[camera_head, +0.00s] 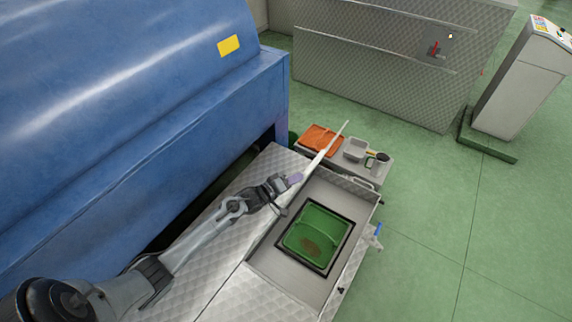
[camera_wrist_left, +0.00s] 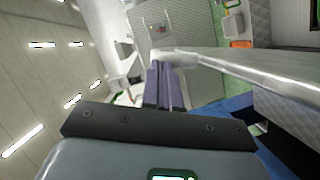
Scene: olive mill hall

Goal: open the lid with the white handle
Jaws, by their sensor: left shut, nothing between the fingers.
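The metal tread-plate chest (camera_head: 190,240) has an open bay on its right side, and a green-bottomed recess (camera_head: 318,232) shows inside. The lid (camera_head: 315,165) stands raised and is seen almost edge-on as a thin pale strip; in the left wrist view it is a grey panel (camera_wrist_left: 265,70) at the right. A white piece that looks like its handle (camera_wrist_left: 178,57) is at my fingertips in the wrist view; I cannot tell whether they touch. My left gripper (camera_head: 294,180) is shut and empty, beside the lid's left face. My right gripper is not in view.
A large blue machine (camera_head: 120,110) stands close along the left. Behind the chest, a low surface holds an orange tray (camera_head: 322,138) and a grey container (camera_head: 355,150). A blue lever (camera_head: 377,230) sticks out at the chest's right. Green floor (camera_head: 440,230) is clear farther right.

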